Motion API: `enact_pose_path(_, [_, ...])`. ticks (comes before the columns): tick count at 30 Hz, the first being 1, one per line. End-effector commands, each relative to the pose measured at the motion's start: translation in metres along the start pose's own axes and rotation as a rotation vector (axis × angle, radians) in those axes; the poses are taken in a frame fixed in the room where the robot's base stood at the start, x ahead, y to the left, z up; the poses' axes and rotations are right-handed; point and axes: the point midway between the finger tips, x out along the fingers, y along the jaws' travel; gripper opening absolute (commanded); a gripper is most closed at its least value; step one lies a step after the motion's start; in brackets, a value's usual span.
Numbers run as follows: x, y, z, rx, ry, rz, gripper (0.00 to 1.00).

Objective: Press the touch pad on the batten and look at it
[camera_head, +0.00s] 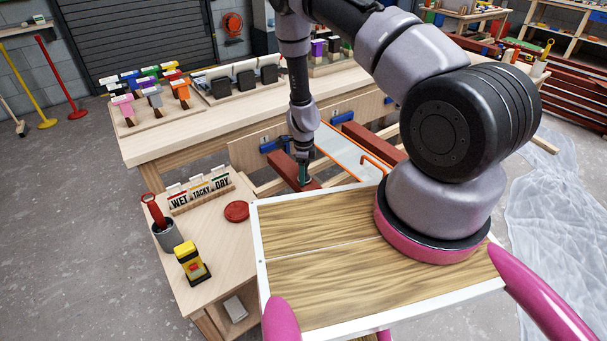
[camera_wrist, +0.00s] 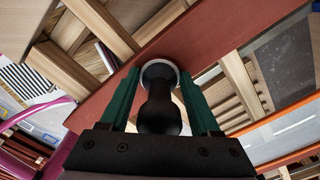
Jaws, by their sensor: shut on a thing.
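My gripper (camera_head: 303,180) points straight down over a red-brown batten (camera_head: 281,163) beyond the near bench. In the wrist view, its green fingers (camera_wrist: 160,90) are shut on the touch pad (camera_wrist: 158,105), a black knob-handled piece with a pale-rimmed round end. The pad's end lies against the red-brown batten (camera_wrist: 225,38) in that view, at or very near its painted face. I cannot tell whether it touches. The pad's underside is hidden. In the head view the pad is mostly hidden by the fingers.
Wet, tacky and dry cards (camera_head: 201,192) stand on the near bench beside a red disc (camera_head: 237,211), a cup (camera_head: 167,236) and a yellow device (camera_head: 191,262). Another red batten (camera_head: 373,142) lies to the right. A long bench (camera_head: 220,120) stands behind.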

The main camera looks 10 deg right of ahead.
Motion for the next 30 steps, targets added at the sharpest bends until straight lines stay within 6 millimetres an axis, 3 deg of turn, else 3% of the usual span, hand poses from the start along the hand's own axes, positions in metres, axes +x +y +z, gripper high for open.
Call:
enact_pose_path(7, [-0.004, 0.001, 0.0, 0.0, 0.001, 0.001, 0.23])
enact_pose_path(30, [-0.065, 0.0, 0.0, -0.001, 0.0, 0.0, 0.23])
